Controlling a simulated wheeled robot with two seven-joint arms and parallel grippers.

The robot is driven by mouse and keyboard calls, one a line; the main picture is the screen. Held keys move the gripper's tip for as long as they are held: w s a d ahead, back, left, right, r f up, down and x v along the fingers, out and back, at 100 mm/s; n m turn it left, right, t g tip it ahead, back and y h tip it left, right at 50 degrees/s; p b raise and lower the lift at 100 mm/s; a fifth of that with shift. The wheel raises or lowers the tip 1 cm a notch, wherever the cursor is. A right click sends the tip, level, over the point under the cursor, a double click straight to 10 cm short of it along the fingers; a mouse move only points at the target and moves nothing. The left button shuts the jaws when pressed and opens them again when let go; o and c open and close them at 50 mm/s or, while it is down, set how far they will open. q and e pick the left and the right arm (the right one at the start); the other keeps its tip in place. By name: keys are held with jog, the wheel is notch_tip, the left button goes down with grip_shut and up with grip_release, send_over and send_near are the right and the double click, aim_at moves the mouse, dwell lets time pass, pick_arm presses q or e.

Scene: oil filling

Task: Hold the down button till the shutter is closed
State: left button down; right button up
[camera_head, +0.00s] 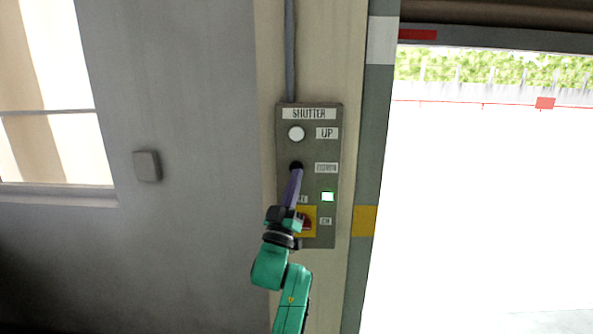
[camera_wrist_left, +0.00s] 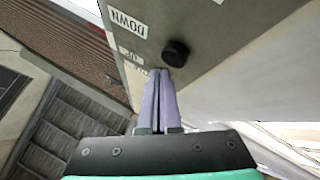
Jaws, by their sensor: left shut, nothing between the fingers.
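The grey shutter control box (camera_head: 320,183) is on the wall post, with a white UP button (camera_head: 297,133) above a black DOWN button (camera_head: 296,165). The DOWN button (camera_wrist_left: 175,53) also shows in the left wrist view, beside its DOWN label. My left gripper (camera_head: 297,174) is shut and empty, its purple fingers pointing up at the DOWN button. In the left wrist view its fingertips (camera_wrist_left: 160,74) are right by the button's edge; I cannot tell whether they touch it. The shutter (camera_head: 500,14) shows only as a brown band above the bright, open doorway. My right gripper is not in view.
A red knob on a yellow plate (camera_head: 313,214) is partly hidden behind my left gripper. A conduit (camera_head: 290,50) runs up from the box. A small grey wall plate (camera_head: 147,166) is to the left.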

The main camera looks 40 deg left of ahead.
pick_arm(q)
jog(key=shift+w, duration=0.1)
dwell(0.5)
jog(key=shift+w+a, duration=0.3)
